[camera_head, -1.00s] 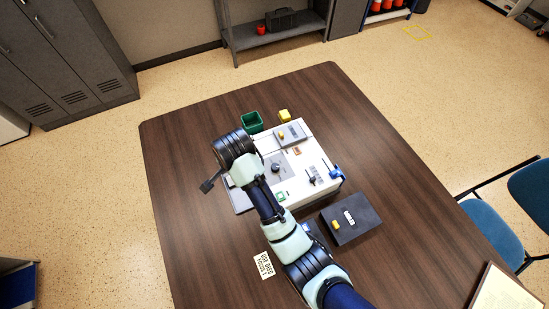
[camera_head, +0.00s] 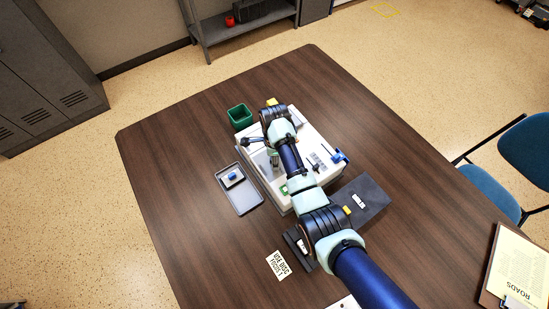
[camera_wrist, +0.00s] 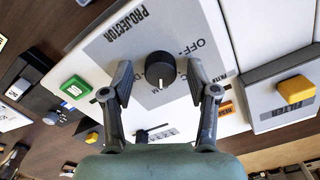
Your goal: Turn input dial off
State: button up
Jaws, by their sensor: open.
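A black round dial (camera_wrist: 160,70) with a white pointer mark sits on a grey panel lettered PROJECTOR in the wrist view. An OFF label (camera_wrist: 195,48) is to its upper right, and the pointer mark faces the bottom of the picture. My gripper (camera_wrist: 160,74) is open, with one finger on either side of the dial and visible gaps between. How far the fingertips are above the panel I cannot tell. In the head view my arm reaches over the white console (camera_head: 318,138) and hides the dial.
The left table area is clear.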

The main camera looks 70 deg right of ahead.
grip_shut()
dwell(0.3)
jog(key=shift+r+n+p, duration=0.1)
jog(key=shift+n+p, duration=0.2)
jog(key=shift+p, duration=0.05)
jog(key=n+p, duration=0.3)
jog(key=shift+r, duration=0.1)
jog(key=n+p, duration=0.1)
jog(key=n, duration=0.3)
jog(key=shift+p, duration=0.3)
jog(key=n+p, duration=0.1)
jog(key=n, duration=0.2)
jog(key=shift+w+n, duration=0.1)
jog(key=shift+n, duration=0.3)
jog(key=n+p, duration=0.1)
jog(key=n, duration=0.5)
jog(key=n+p, duration=0.1)
jog(key=n, duration=0.5)
jog(key=shift+n, duration=0.4)
